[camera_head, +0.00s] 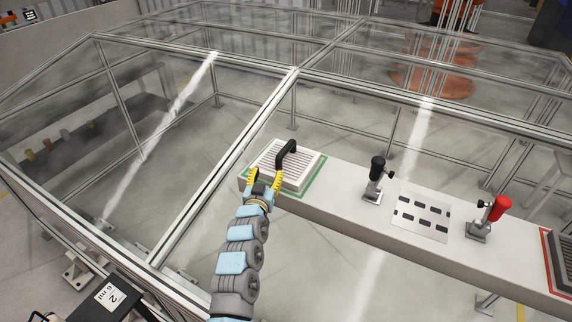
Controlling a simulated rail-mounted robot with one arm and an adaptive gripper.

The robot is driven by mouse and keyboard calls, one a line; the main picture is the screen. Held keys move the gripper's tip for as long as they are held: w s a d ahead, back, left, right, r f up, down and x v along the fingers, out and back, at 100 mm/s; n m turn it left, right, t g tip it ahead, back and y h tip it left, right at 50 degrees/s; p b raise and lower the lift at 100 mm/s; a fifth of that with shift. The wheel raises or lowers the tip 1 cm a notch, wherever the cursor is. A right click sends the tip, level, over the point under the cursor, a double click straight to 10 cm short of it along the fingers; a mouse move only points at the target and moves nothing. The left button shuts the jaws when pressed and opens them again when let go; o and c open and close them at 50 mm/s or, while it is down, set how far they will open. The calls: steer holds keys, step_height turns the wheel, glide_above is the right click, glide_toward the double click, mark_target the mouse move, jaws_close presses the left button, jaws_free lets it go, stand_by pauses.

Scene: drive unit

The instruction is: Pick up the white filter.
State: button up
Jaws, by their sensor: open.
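The white filter (297,174) is a square ribbed block with a black handle (286,154) on top. It sits inside a green outline at the left end of a long pale bench (337,197). My gripper (265,178) has yellow fingertips and is open. It is at the front left side of the filter, with one finger left of the other. Nothing is visible between the fingers. I cannot tell whether a finger touches the filter.
A black-handled clamp (374,180), a plate with black rectangles (421,215) and a red-handled clamp (488,216) stand to the right. A dark ribbed block (562,262) sits in a red outline at the far right. Metal frame bars (230,168) cross the view.

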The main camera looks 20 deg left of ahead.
steer(key=a+r+g+h+b, duration=0.2)
steer(key=a+r+g+h, duration=0.1)
steer(key=r, duration=0.1)
steer(key=m+g+h, duration=0.1)
steer(key=m+h, duration=0.1)
steer(key=h, duration=0.1)
glide_toward(281, 151)
steer(key=shift+r+p+x, duration=0.15)
steer(key=shift+p+x, duration=0.55)
steer(key=shift+x, duration=0.65)
steer(key=shift+r+p+x, duration=0.1)
steer(key=shift+p+x, duration=0.6)
steer(key=shift+x, duration=1.6)
steer(key=shift+w+f, duration=0.1)
steer(key=shift+w, duration=0.05)
steer(key=shift+w+p, duration=0.1)
steer(key=shift+p, duration=0.25)
steer(key=shift+w+d+f+p, duration=0.15)
steer(key=shift+w+p, duration=0.15)
steer(key=shift+w, duration=0.15)
steer(key=shift+w+d+f+p, duration=0.2)
steer(key=shift+w+f+p, duration=0.1)
steer(key=shift+w+f, duration=0.3)
steer(key=shift+b+x, duration=0.4)
steer(key=shift+x, duration=0.75)
